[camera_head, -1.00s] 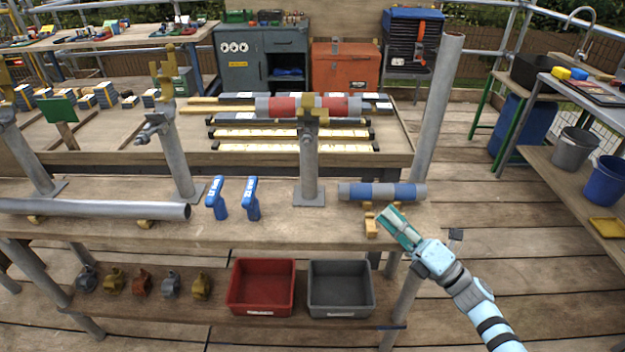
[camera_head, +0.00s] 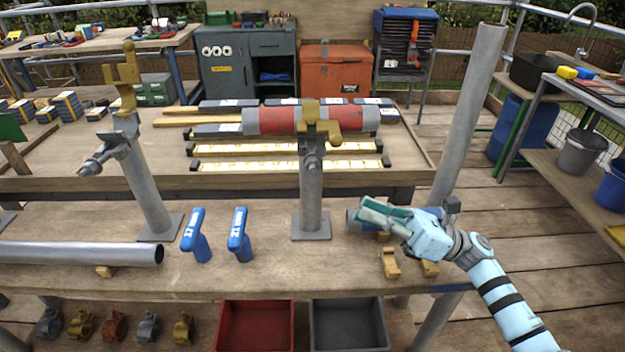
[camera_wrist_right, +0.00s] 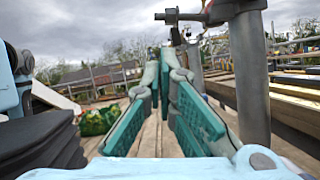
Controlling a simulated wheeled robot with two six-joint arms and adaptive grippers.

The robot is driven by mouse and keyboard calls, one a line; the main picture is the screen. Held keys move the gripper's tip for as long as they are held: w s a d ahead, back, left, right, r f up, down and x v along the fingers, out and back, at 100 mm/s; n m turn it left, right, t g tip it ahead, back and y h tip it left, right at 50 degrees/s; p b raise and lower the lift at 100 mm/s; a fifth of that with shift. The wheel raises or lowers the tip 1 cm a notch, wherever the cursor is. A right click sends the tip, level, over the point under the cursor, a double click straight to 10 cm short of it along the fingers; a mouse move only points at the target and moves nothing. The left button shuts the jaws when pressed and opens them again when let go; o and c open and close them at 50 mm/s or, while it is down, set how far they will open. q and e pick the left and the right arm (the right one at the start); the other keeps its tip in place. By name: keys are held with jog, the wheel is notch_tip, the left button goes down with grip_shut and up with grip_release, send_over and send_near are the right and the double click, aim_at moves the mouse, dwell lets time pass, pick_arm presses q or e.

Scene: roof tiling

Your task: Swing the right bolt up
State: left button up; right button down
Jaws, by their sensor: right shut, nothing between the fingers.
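The right post (camera_head: 311,195) stands upright on the bench and carries a gold coupler (camera_head: 312,115) around a red and grey tube (camera_head: 268,121). A grey bolt (camera_head: 312,162) sits below the coupler on its near side. In the right wrist view the bolt (camera_wrist_right: 190,16) sticks out leftward from the post (camera_wrist_right: 250,85). My right gripper (camera_head: 365,207), with teal finger pads, is shut and empty, right of the post and lower than the bolt. In the wrist view its fingertips (camera_wrist_right: 165,58) are below the bolt, apart from it. My left gripper is not in view.
A left post (camera_head: 148,190) carries an open gold coupler (camera_head: 127,75) and its own bolt (camera_head: 95,162). Two blue tools (camera_head: 195,237) stand between the posts. A blue and grey tube (camera_head: 352,221) lies partly hidden behind my right gripper. A tall pole (camera_head: 465,120) rises at right.

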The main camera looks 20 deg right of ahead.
aim_at(312, 159)
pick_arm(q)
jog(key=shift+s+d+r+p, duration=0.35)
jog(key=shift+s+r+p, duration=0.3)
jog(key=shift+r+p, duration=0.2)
pick_arm(e)
jog(key=x, duration=0.9)
jog(key=shift+s+a+r, duration=0.2)
jog(key=shift+a+r, duration=0.15)
jog(key=shift+a, duration=0.05)
pick_arm(q)
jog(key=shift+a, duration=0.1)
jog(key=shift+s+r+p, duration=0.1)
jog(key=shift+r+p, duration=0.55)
jog(key=shift+p, duration=0.05)
pick_arm(e)
jog(key=shift+s+r+m+t, duration=0.1)
jog(key=shift+r+m+t, duration=0.25)
jog(key=shift+m+t, duration=0.05)
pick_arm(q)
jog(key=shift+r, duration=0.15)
